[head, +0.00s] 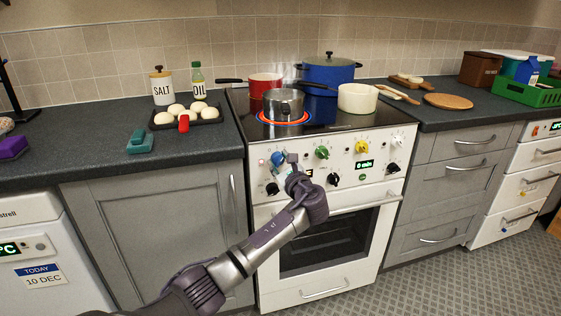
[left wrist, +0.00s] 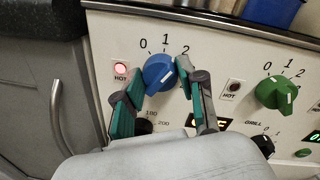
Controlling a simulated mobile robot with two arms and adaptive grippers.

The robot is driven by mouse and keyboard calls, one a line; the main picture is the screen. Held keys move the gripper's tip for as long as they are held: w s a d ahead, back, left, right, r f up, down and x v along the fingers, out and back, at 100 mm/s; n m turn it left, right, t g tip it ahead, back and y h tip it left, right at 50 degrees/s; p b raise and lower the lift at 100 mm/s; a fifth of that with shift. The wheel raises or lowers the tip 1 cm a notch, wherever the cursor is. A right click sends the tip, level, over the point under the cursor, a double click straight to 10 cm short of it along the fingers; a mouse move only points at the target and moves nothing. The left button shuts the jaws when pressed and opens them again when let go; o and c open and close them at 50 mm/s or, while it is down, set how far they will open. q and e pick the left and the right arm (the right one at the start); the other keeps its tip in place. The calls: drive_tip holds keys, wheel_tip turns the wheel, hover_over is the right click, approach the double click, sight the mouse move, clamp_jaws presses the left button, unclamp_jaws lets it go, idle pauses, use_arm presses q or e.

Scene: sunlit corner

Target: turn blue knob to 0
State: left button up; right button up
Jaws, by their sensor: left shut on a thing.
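The blue knob (head: 278,158) is at the upper left of the white stove's front panel. The left wrist view shows the blue knob (left wrist: 159,73) close up, with the printed marks 0, 1 and 2 above it and a pale line on its face. I cannot tell surely which mark it points to. My left gripper (head: 287,167) is at the panel, and its teal-padded fingers (left wrist: 158,98) are shut on the knob from both sides. My right gripper is not in view.
The green knob (head: 322,152) and yellow knob (head: 361,146) are to the right, with black knobs lower down. A steel pot (head: 283,105) stands on a glowing burner. A red HOT lamp (left wrist: 120,68) is lit left of the blue knob. The oven handle (head: 365,199) sticks out below.

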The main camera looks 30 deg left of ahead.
use_arm(q)
drive_tip(key=shift+n, duration=0.9)
drive_tip(key=shift+n+p, duration=0.35)
drive_tip(key=shift+n, duration=0.55)
drive_tip(key=shift+n+h, duration=0.3)
drive_tip(key=shift+n, duration=1.4)
drive_tip(key=shift+f+n, duration=0.1)
drive_tip(key=shift+n, duration=0.8)
drive_tip(key=shift+s+n+b, duration=0.1)
drive_tip(key=shift+n+b, duration=0.35)
drive_tip(key=shift+n, duration=0.35)
drive_tip(key=shift+n+b, duration=0.35)
drive_tip(key=shift+n, duration=0.65)
drive_tip(key=shift+n+t+h, duration=0.3)
drive_tip(key=shift+n, duration=0.4)
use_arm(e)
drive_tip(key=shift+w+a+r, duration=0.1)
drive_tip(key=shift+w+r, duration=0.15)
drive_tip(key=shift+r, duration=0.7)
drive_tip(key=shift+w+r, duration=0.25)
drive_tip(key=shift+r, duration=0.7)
